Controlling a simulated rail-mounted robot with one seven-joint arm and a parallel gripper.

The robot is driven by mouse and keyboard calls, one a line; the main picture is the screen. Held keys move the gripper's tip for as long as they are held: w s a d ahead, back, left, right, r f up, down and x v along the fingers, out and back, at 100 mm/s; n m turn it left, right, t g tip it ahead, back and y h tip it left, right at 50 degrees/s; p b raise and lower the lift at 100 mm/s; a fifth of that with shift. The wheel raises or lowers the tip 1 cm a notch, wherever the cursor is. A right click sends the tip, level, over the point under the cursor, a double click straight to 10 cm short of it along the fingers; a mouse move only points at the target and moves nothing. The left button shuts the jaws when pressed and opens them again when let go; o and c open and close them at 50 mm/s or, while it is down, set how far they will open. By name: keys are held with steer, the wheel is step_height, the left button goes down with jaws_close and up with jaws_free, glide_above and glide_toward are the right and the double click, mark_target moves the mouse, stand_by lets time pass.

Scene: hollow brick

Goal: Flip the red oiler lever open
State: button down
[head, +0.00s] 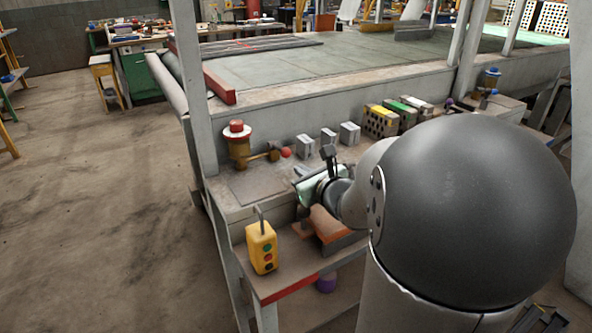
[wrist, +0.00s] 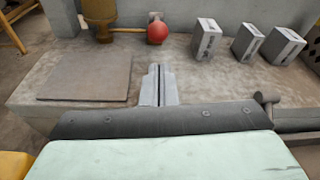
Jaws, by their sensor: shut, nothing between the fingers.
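The oiler (head: 238,147) is a brass-coloured body with a red cap, standing upright on the bench ledge. Its lever (head: 262,156) reaches out to the right, roughly level, and ends in a red ball (head: 286,152). In the wrist view the red ball (wrist: 158,32) is at top centre, and the oiler body (wrist: 99,14) is cut off at the top edge. My gripper (wrist: 158,70) is shut and empty, with its fingers together. They point toward the ball, with a gap of bench between. In the head view my gripper (head: 299,171) is nearer than the ball and partly hidden by my arm.
Several grey blocks (head: 328,137) stand right of the ball. Hollow bricks (head: 381,121) with coloured tops are farther right. A flat plate (wrist: 87,76) lies on the ledge at left. A yellow button box (head: 261,247) stands in front, below. An upright post (head: 192,90) rises behind the oiler.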

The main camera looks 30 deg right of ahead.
mark_target(292, 176)
steer(key=x, duration=0.6)
steer(key=shift+w+f, duration=0.1)
steer(key=shift+w, duration=0.15)
steer(key=shift+r+p, duration=0.35)
steer(key=shift+p, duration=0.2)
steer(key=shift+s+r+g+p, duration=0.15)
steer(key=shift+g+p, duration=0.15)
steer(key=shift+p, duration=0.35)
